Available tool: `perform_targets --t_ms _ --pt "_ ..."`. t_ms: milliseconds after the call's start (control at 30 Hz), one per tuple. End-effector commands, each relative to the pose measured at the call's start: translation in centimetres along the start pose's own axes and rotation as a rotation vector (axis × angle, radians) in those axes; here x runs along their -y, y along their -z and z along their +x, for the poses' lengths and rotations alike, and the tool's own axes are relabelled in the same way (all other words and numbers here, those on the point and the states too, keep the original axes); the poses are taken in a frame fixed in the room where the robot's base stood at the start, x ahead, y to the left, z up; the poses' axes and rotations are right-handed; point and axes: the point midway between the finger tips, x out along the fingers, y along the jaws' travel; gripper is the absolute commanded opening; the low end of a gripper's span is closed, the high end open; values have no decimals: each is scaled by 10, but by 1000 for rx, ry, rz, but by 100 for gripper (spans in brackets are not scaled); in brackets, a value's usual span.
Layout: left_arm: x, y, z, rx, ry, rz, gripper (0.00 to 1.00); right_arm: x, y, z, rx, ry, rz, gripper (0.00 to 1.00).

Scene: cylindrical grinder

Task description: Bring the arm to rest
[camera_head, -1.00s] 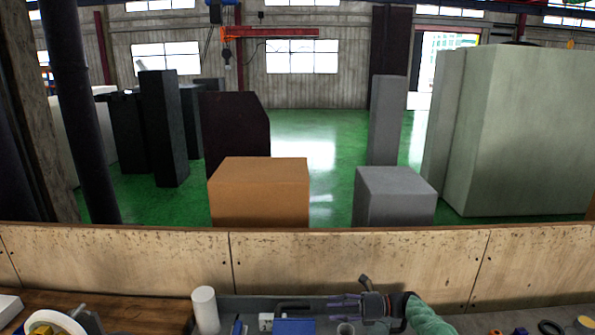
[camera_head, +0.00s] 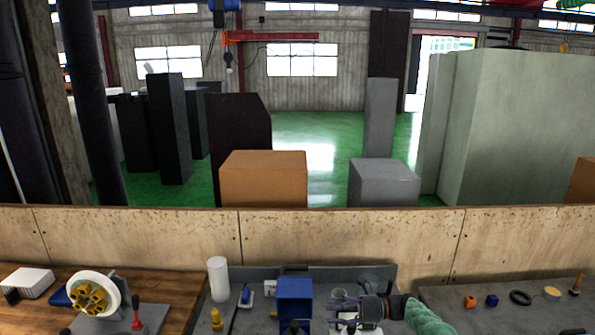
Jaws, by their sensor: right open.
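My right gripper (camera_head: 340,303) is open over the grey tray-like surface at the bottom of the head view. Its fingers point left. My green arm link reaches it from the lower right. Nothing shows between the fingers. A pale object (camera_head: 348,321) lies just below the gripper, partly hidden by it; I cannot tell whether they touch. A blue box-shaped part (camera_head: 295,299) stands to the left of the fingertips, apart from them.
A white cylinder (camera_head: 218,279) and a yellow part (camera_head: 216,319) stand farther left. A white wheel with a yellow hub (camera_head: 95,293) sits on the wooden bench. Small rings and blocks, including an orange one (camera_head: 470,302), lie on the right bench. A wooden panel (camera_head: 340,240) runs behind.

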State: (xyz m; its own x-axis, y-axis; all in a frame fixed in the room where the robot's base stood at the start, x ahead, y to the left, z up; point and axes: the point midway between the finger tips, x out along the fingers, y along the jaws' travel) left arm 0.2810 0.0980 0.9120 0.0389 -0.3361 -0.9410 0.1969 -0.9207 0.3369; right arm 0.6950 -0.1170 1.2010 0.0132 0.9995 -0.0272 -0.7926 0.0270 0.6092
Motion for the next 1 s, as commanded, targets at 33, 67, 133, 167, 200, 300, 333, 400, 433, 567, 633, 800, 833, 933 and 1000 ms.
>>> perform_targets --t_ms 33,67,133,167,200,300,333,400,433,567,633,800,833,933,1000 --pt "1 1 4 -1 0 0 40 5 8 2 -7 11 -2 49" --pt "2 1 5 -1 0 0 40 8 12 4 -12 20 -4 49" --pt "2 1 7 -2 0 0 40 15 23 7 -27 39 -10 49" --pt "3 1 8 -2 0 0 40 19 28 8 -33 49 -12 49" --pt "4 1 10 -2 0 0 40 22 35 10 -43 60 -17 49" --pt "5 2 15 -2 0 0 40 34 56 15 -74 96 -32 49" --pt "6 1 17 -1 0 0 40 38 63 17 -87 108 -38 49" --pt "7 1 21 -1 0 0 40 47 82 21 -116 134 -52 49" --pt "8 1 23 -1 0 0 40 51 91 23 -132 147 -59 49" --pt "12 2 33 -1 0 0 40 68 138 30 -216 199 -101 49" --pt "14 2 41 -1 0 0 40 78 172 35 -280 227 -137 49" --pt "22 3 63 -1 0 0 40 94 277 41 -503 273 -280 49" --pt "24 3 67 -1 0 0 40 94 296 41 -549 273 -313 49" --pt "29 4 81 -1 0 0 40 92 361 38 -705 254 -440 49" --pt "32 4 91 -1 0 0 40 87 403 35 -812 224 -540 49"
